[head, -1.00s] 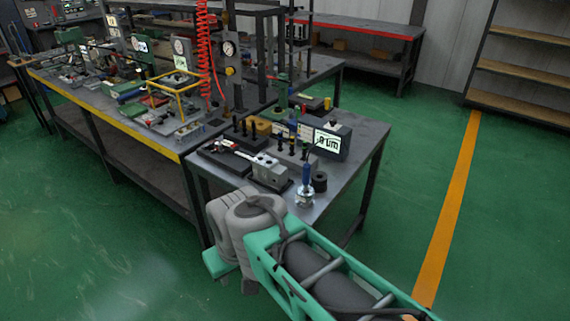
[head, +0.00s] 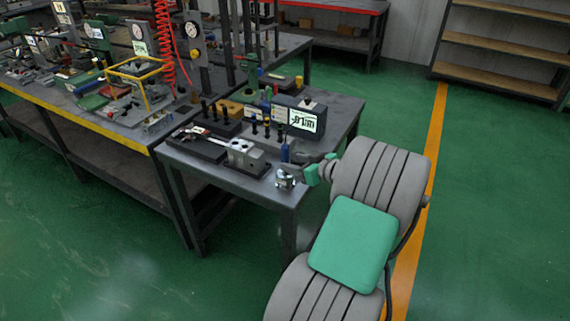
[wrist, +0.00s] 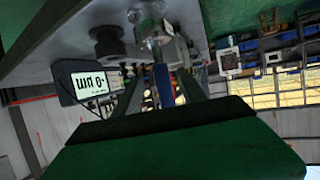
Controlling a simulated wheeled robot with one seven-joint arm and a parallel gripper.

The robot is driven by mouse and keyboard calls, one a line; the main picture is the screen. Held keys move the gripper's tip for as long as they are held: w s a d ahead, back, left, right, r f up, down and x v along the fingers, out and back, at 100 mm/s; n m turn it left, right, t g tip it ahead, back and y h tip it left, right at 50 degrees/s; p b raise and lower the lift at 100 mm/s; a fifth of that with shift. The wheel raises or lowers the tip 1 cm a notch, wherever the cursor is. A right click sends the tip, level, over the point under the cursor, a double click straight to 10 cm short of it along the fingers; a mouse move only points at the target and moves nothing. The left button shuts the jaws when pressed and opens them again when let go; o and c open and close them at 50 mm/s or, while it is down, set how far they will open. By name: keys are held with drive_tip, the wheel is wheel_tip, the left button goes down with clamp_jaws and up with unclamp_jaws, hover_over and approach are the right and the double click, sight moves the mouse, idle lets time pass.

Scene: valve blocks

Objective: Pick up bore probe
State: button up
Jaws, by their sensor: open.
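The bore probe has a blue handle (head: 285,152) and stands upright near the front right corner of the steel bench. Its lower end is at a small shiny metal holder (head: 286,178); I cannot tell how deep it sits. In the wrist view the blue handle (wrist: 164,86) shows between the two fingers, with bright metal beyond it. My gripper (head: 300,168) is at the bench corner, right beside the probe. In the wrist view my gripper (wrist: 162,78) is open, its fingers on either side of the handle. Contact cannot be made out.
A grey display box (head: 300,118) stands behind the probe; it also shows in the wrist view (wrist: 88,82). A metal block (head: 245,156) and several dark pegs stand to the left. The bench (head: 232,180) has bare room along its front edge. Green floor lies open at right.

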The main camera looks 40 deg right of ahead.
drive_tip(key=p+x, duration=0.1)
drive_tip(key=x, duration=0.5)
drive_tip(key=shift+w+a, duration=0.15)
drive_tip(key=shift+w, duration=0.2)
drive_tip(key=shift+w+f, duration=0.2)
drive_tip(key=shift+w, duration=0.15)
drive_tip(key=shift+c, duration=0.6)
clamp_jaws()
